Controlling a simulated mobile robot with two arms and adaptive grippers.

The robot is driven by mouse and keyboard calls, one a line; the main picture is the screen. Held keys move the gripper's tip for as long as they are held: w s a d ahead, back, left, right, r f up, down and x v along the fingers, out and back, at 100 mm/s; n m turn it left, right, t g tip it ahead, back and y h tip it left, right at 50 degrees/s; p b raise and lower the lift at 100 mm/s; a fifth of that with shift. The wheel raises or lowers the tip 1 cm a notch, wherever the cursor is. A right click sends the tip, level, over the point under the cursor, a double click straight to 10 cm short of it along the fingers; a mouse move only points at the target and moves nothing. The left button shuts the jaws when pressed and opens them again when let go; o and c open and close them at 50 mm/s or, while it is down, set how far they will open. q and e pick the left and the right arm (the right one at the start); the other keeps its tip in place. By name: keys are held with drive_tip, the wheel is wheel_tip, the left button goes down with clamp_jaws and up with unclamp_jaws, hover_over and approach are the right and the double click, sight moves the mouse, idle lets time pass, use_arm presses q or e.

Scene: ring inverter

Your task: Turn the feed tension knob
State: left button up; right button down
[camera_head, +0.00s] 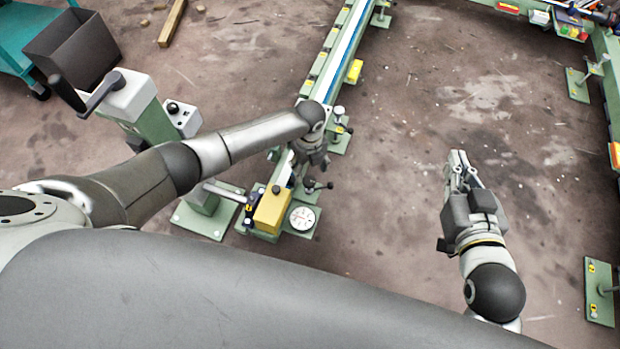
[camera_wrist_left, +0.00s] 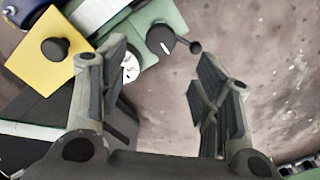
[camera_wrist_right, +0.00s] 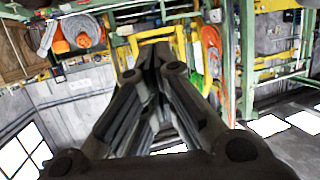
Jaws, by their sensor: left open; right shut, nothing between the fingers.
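My left gripper (camera_head: 310,160) is over the near end of the green rail. In the left wrist view the left gripper (camera_wrist_left: 161,58) is open with nothing between its fingers. A black knob with a ball-ended lever (camera_wrist_left: 165,40) shows beyond the gap between the fingertips, apart from them; it also shows in the head view (camera_head: 318,186). A second black knob (camera_wrist_left: 54,48) sits on a yellow block (camera_head: 270,212), left of the fingers. Which knob is the feed tension knob I cannot tell. My right gripper (camera_head: 460,165) is shut and empty, held out over the floor; it also shows in the right wrist view (camera_wrist_right: 157,55).
A white dial (camera_head: 302,217) sits beside the yellow block. A green post with a black crank (camera_head: 100,92) stands at left, next to a control box with a black knob (camera_head: 180,117). The green rail (camera_head: 335,50) runs away to the back. Open floor lies at centre right.

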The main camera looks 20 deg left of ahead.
sight(309, 181)
use_arm(q)
wheel_tip(309, 181, down, 4)
drive_tip(key=shift+r+b, duration=0.1)
drive_tip(key=shift+b, duration=0.75)
wheel_tip(309, 181, down, 4)
drive_tip(key=shift+b, duration=0.95)
use_arm(e)
wheel_tip(309, 181, up, 16)
drive_tip(key=s+a+t+y, duration=0.1)
drive_tip(key=s+t+y, duration=0.1)
drive_tip(key=t, duration=0.8)
drive_tip(key=shift+s+a+y, duration=0.2)
drive_tip(key=shift+a+y, duration=0.15)
drive_tip(key=shift+y, duration=0.45)
drive_tip(key=shift+r, duration=0.1)
